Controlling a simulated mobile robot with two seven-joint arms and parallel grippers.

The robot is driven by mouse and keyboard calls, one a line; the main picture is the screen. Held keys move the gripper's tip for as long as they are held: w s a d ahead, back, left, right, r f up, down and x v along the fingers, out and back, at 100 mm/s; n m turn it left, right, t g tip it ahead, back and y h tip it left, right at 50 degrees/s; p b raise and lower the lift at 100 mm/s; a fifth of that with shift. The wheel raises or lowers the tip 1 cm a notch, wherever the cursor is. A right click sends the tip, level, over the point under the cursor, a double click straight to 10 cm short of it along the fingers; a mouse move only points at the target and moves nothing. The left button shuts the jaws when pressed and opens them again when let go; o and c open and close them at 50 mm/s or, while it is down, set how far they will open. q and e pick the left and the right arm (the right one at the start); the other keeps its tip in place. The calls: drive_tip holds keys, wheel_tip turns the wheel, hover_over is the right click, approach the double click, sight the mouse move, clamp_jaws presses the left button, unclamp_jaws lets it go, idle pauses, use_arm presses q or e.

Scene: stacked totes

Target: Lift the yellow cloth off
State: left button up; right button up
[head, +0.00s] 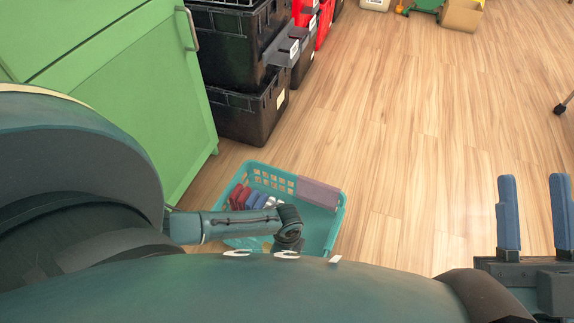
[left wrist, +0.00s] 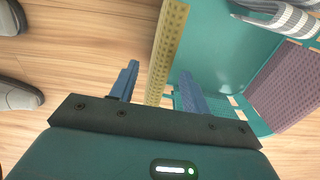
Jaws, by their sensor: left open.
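The yellow cloth (left wrist: 168,45) is a narrow, dotted strip lying over the near wall of the teal basket (head: 330,225) in the left wrist view. My left gripper (left wrist: 159,75) is open, with one blue finger on each side of the strip. The left finger is outside the basket and the right one is on its inner side. I cannot tell whether either touches the cloth. In the head view, my own arm and body hide the left fingers and most or all of the cloth. My right gripper (head: 534,215) is open and empty above the floor at the right.
A mauve cloth (head: 318,193) hangs over the basket's far right rim. Red cloths (head: 238,196) and a grey-white striped cloth (left wrist: 285,18) are inside. Black stacked totes (head: 240,115) and a green cabinet (head: 150,90) stand behind and left. The wooden floor (head: 420,130) at right is clear.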

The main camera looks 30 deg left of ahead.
use_arm(q)
wheel_tip(320, 180, down, 2)
drive_tip(key=shift+b, duration=0.35)
clamp_jaws()
use_arm(e)
drive_tip(key=shift+s+d+r+n+y, duration=0.1)
drive_tip(key=shift+r+n+y, duration=0.8)
drive_tip(key=shift+y, duration=0.2)
